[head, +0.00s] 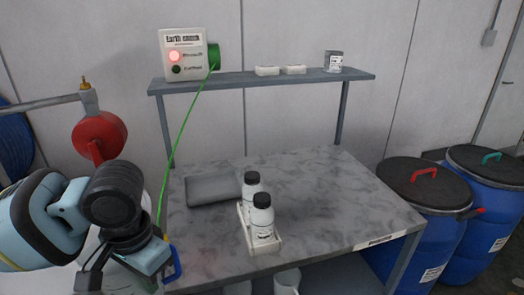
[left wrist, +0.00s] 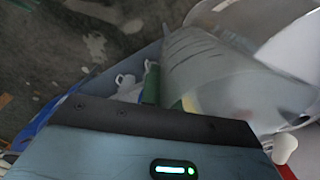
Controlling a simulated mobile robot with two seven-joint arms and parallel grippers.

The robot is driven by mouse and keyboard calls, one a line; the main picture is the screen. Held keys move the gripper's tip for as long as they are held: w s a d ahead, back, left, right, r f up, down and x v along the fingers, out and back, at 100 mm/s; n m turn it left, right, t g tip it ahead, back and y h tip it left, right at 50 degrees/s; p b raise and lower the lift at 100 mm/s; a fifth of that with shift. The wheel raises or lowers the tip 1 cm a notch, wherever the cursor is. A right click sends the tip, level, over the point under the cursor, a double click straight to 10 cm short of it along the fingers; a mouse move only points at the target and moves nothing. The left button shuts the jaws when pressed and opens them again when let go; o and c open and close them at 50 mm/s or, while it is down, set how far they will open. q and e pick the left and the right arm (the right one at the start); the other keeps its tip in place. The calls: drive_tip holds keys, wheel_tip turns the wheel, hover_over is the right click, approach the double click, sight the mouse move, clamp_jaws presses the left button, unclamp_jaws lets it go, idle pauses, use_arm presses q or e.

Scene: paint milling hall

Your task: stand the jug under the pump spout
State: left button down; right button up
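A white jug-like vessel (head: 286,279) stands under the table at the bottom edge of the head view, partly cut off. Small white vessels (left wrist: 125,83) also show in the left wrist view. No pump spout can be made out for certain. My left gripper (head: 160,262) is at the table's left front edge, its fingers mostly hidden behind my wrist. In the left wrist view a pale grey, see-through shape (left wrist: 225,78) is close in front of the gripper housing. I cannot tell what it is or whether it is held. My right gripper is out of view.
The grey table (head: 330,205) bears a tray (head: 265,247) with two black-capped bottles and a grey slab (head: 213,188). A green cable (head: 182,130) hangs from the earth monitor box (head: 184,55) near my left gripper. A red housing (head: 98,137) is at left; blue drums (head: 425,225) are right.

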use_arm(q)
drive_tip(key=f+n, duration=0.1)
drive_tip(key=f, duration=0.1)
drive_tip(key=a+f+n, duration=0.1)
drive_tip(key=f+n, duration=0.3)
drive_tip(key=shift+a+f, duration=0.25)
drive_tip(key=shift+a, duration=0.05)
idle(0.5)
idle(0.3)
drive_tip(key=shift+d, duration=0.1)
idle(0.4)
idle(0.5)
